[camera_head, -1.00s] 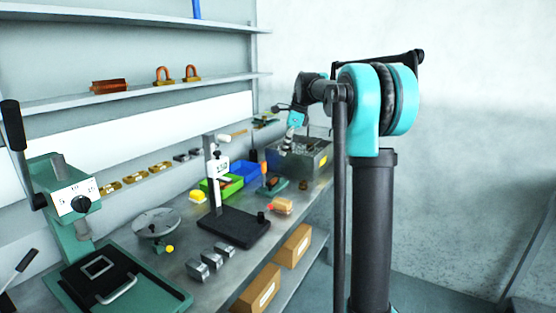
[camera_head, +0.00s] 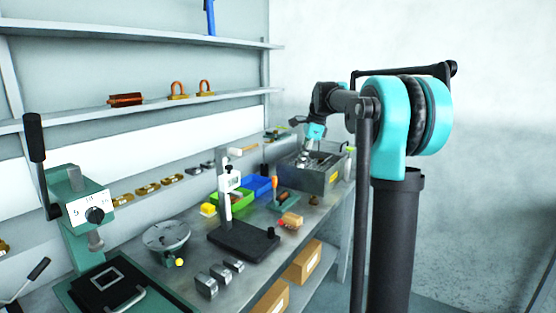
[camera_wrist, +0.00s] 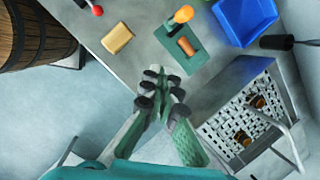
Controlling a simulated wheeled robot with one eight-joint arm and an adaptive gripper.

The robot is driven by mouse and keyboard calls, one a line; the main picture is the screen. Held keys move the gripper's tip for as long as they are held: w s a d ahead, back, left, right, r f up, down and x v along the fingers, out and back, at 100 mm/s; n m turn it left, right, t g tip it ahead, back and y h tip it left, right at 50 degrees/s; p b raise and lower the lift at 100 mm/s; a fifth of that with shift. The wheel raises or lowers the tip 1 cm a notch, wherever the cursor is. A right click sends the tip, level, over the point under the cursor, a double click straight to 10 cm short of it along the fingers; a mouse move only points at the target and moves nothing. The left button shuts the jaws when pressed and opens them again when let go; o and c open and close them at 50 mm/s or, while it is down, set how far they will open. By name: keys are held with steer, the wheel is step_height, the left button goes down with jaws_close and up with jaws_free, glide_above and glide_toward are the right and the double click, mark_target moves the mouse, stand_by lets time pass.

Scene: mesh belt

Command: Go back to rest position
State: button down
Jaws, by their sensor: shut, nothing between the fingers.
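My gripper (camera_wrist: 160,92) is shut and empty in the wrist view, with its fingertips together over the front edge of the workbench (camera_wrist: 120,70). A grey metal box with a mesh belt (camera_wrist: 222,130) lies to the right of the fingers in the wrist view, with two small brownish parts on the mesh. In the head view my arm reaches toward the same grey box (camera_head: 335,180) at the far end of the bench, and the fingertips are too small to make out there.
A green fixture with an orange handle (camera_wrist: 183,45), a blue bin (camera_wrist: 243,18) and a tan block (camera_wrist: 117,38) lie beyond my fingers. A wooden barrel (camera_wrist: 35,38) stands at upper left. A stand (camera_head: 240,240) and green press (camera_head: 85,235) occupy the nearer bench.

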steer(key=s+d+f+n+t+h, duration=0.1)
steer(key=s+d+f+n, duration=0.1)
steer(key=s+f+n, duration=0.6)
steer(key=s+d+f+n+t+h, duration=0.1)
steer(key=s+f+n, duration=0.8)
steer(key=s+f, duration=1.2)
steer(key=s+d+h, duration=0.1)
steer(key=s+d, duration=0.1)
steer(key=s, duration=0.3)
steer(key=shift+d+f+n+t, duration=0.2)
steer(key=shift+n+t, duration=0.1)
steer(key=shift+t, duration=0.1)
